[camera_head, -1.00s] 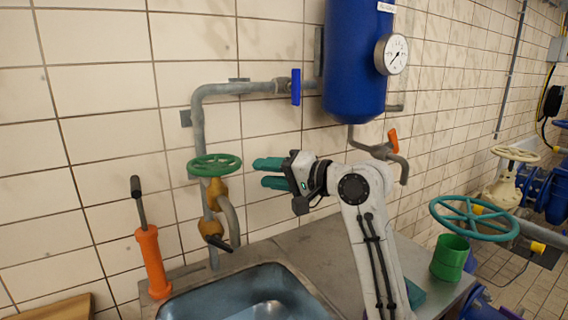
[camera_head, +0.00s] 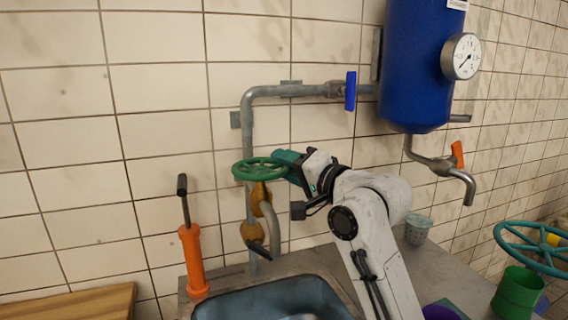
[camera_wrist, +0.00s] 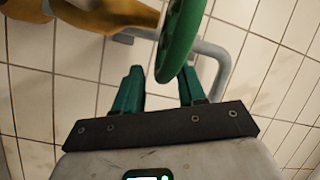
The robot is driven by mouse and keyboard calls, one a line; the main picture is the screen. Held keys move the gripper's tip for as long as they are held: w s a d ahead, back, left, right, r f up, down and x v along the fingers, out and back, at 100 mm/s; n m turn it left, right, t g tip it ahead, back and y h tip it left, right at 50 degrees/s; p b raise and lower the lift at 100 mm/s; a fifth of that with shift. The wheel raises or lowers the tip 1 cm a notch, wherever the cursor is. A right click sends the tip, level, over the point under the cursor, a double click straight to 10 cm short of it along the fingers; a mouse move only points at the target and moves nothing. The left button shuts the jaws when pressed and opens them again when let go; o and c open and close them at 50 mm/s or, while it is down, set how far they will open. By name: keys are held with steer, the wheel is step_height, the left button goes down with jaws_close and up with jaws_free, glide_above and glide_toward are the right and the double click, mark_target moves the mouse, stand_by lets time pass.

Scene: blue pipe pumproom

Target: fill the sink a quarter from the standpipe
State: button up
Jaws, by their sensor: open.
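The standpipe (camera_head: 248,130) is a grey pipe on the tiled wall with a green handwheel (camera_head: 258,169), brass valve bodies and a curved spout (camera_head: 271,222) over the sink. The sink (camera_head: 275,300) is a blue-grey basin at the bottom of the head view, cut off by the frame edge; I cannot tell its water level. My gripper (camera_head: 288,167) is at the right side of the handwheel. In the wrist view my gripper (camera_wrist: 158,90) has its green fingers apart, with the handwheel rim (camera_wrist: 180,40) between and beyond them. I cannot tell whether they touch it.
A blue lever (camera_head: 350,91) is on the upper pipe, beside a blue tank (camera_head: 415,65) with a gauge (camera_head: 461,56). An orange hand pump (camera_head: 193,260) stands left of the sink. A speckled cup (camera_head: 418,229) and green cup (camera_head: 517,293) stand right of my arm.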

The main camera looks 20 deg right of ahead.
steer(key=shift+w+a, duration=0.25)
steer(key=shift+w, duration=0.3)
steer(key=shift+c, duration=0.4)
steer(key=shift+f, duration=0.15)
jaws_close()
